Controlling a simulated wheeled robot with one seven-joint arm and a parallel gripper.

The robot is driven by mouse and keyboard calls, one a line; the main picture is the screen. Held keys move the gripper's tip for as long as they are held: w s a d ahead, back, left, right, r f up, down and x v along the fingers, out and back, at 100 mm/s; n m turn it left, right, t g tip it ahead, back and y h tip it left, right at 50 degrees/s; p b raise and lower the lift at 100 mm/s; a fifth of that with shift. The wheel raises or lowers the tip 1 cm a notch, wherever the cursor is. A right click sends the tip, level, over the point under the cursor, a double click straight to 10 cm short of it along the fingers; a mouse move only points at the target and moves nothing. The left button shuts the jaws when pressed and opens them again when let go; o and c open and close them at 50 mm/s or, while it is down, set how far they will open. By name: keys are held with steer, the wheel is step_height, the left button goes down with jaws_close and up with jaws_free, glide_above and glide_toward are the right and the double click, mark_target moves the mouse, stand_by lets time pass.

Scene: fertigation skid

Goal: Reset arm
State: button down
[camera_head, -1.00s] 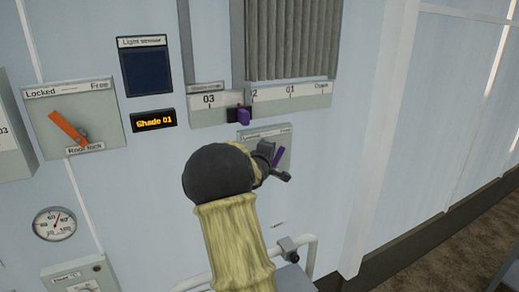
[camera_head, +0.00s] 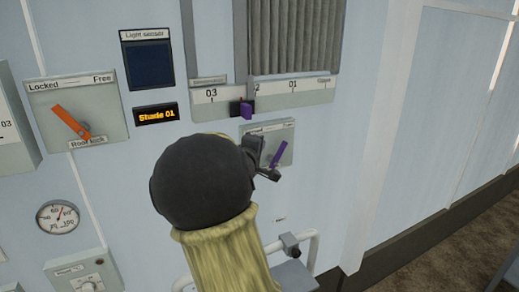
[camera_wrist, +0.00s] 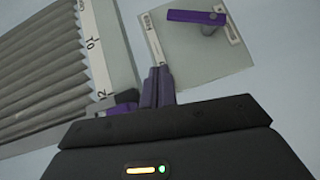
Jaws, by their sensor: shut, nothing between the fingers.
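My gripper (camera_head: 266,175) is near the wall panel, in front of the left edge of a grey plate (camera_head: 287,130) with a purple lever (camera_head: 279,153). In the wrist view my gripper's fingers (camera_wrist: 157,87) are together with nothing between them, and the purple lever (camera_wrist: 197,17) lies above and to their right, apart from them. A purple slider knob (camera_wrist: 122,108) shows just left of the fingers. In the head view this slider knob (camera_head: 246,109) sits on the shade scale (camera_head: 312,95), near the mark 2. My arm hides part of the wall below.
An orange lever (camera_head: 70,122) on a plate marked Locked and Free is at left. A gauge (camera_head: 58,217) is lower left. A white rail (camera_head: 312,258) stands out below my gripper. The wall to the right is clear.

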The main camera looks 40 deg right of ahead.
steer(key=shift+a, duration=0.15)
stand_by(0.5)
steer(key=s+a+f+m+y+b, duration=0.2)
steer(key=a+f+y+b, duration=0.3)
steer(key=a+f+y, duration=1)
steer(key=s+a+f+m+g+h+b, duration=0.1)
steer(key=s+a+f+m+g+b, duration=0.2)
steer(key=s+a+f, duration=1.4)
steer(key=g+b, duration=0.1)
steer(key=g, duration=0.2)
steer(key=shift+g+b, duration=0.3)
steer(key=shift+f, duration=0.1)
